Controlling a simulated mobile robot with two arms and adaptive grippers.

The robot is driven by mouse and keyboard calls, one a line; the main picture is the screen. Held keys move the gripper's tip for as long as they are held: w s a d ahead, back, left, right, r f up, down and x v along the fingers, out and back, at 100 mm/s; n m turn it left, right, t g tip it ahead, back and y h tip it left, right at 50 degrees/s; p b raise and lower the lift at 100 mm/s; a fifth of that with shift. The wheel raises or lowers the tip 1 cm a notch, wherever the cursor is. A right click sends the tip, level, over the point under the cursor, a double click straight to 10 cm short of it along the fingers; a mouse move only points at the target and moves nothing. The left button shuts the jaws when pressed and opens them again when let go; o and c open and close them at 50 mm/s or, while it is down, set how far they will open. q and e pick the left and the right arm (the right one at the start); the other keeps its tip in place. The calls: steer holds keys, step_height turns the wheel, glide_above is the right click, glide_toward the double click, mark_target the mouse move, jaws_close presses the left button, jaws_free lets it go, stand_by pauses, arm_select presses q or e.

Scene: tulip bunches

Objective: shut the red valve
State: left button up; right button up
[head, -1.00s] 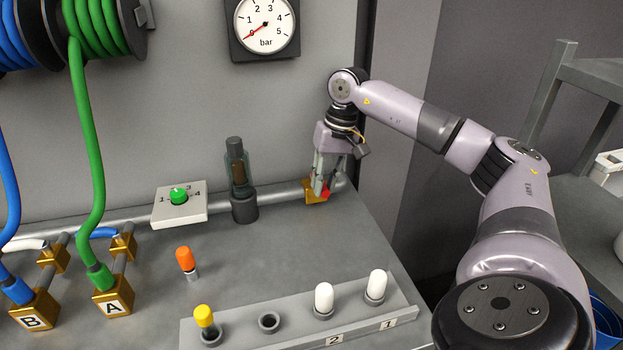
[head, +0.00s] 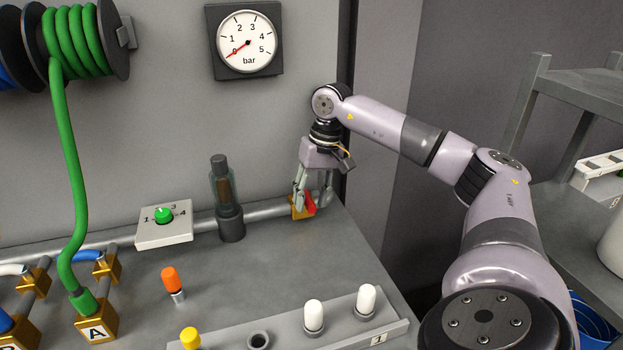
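The red valve (head: 309,206) sits on a brass body at the right end of the grey pipe, along the back of the bench. Its red handle shows partly below and beside my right gripper (head: 300,203). The gripper points down, with its fingertips at the handle, touching it or very close. The fingers overlap in this view, so I cannot tell whether they are closed on the handle. My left gripper is out of view. The pressure gauge (head: 248,43) on the wall has its red needle near 0 bar.
A dark bottle-like fitting (head: 226,197) stands on the pipe left of the valve. A dial box (head: 165,232) with a green knob lies further left. A rack (head: 280,325) with white and yellow pegs is in front. An orange peg (head: 170,280) stands alone.

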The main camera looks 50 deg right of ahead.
step_height(320, 180, up, 12)
steer(key=s+d, duration=0.1)
steer(key=d, duration=0.1)
steer(key=shift+f, duration=0.15)
stand_by(0.5)
